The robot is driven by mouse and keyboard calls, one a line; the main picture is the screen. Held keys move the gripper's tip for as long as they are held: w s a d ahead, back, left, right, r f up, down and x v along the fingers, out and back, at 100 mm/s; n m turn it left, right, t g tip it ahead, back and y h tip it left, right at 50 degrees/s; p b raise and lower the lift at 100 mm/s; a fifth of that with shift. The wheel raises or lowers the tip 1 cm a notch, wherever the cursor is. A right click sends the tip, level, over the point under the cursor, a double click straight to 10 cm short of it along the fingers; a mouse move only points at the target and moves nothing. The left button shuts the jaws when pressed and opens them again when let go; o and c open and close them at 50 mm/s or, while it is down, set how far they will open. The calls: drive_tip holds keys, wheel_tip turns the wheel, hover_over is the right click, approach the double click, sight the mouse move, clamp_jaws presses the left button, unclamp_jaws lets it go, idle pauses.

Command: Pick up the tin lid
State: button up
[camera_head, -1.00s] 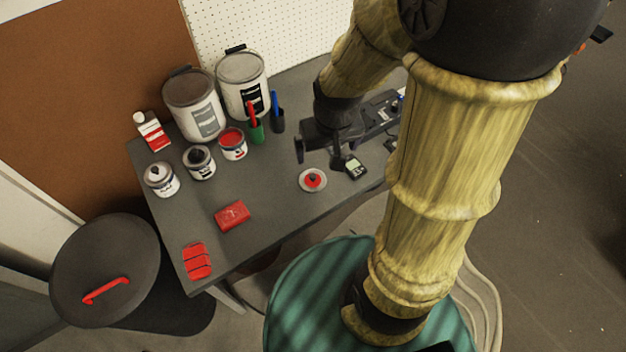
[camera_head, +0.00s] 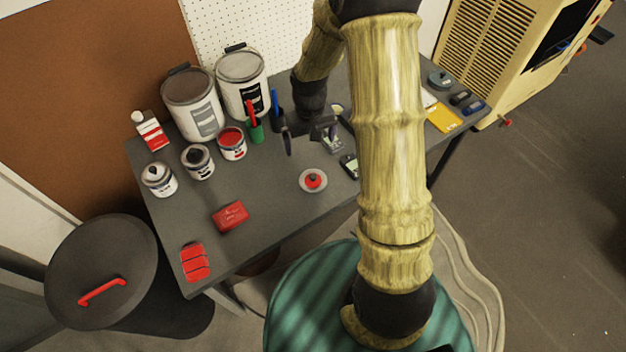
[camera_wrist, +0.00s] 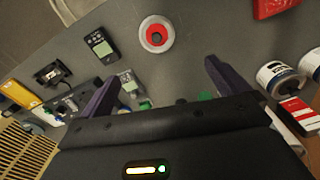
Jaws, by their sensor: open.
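The tin lid (camera_head: 313,180) is a pale round disc with a red centre and a small dark knob, lying flat on the grey table near its front edge. It also shows in the wrist view (camera_wrist: 157,34), beyond and between my fingertips. My gripper (camera_head: 311,138) is open and empty above the table, behind the lid in the head view. In the wrist view its two dark fingers (camera_wrist: 158,76) stand wide apart, with the lid clear of both. Part of the gripper is hidden behind my arm in the head view.
An open tin of red paint (camera_head: 232,144) and other small tins stand left of the lid. A green cup (camera_head: 257,131) and large pails stand behind. A dark meter (camera_head: 349,166) lies just right of the lid. A red box (camera_head: 230,216) lies front left on the table (camera_head: 270,215).

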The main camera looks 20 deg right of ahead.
drive_tip(key=p, duration=0.1)
hover_over(313, 176)
drive_tip(key=f, duration=1.2)
drive_tip(key=shift+w+a, duration=0.15)
drive_tip(key=shift+a, duration=0.15)
drive_tip(key=shift+f, duration=0.15)
drive_tip(key=shift+f, duration=0.25)
drive_tip(key=shift+d+f+p, duration=0.15)
drive_tip(key=shift+f+p, duration=0.2)
drive_tip(key=shift+f, duration=0.8)
drive_tip(key=shift+d+f+p, duration=0.15)
drive_tip(key=shift+f+p, duration=0.2)
drive_tip(key=shift+f, duration=0.75)
drive_tip(key=c, duration=1)
drive_tip(key=shift+o, duration=0.2)
drive_tip(key=shift+r, duration=0.1)
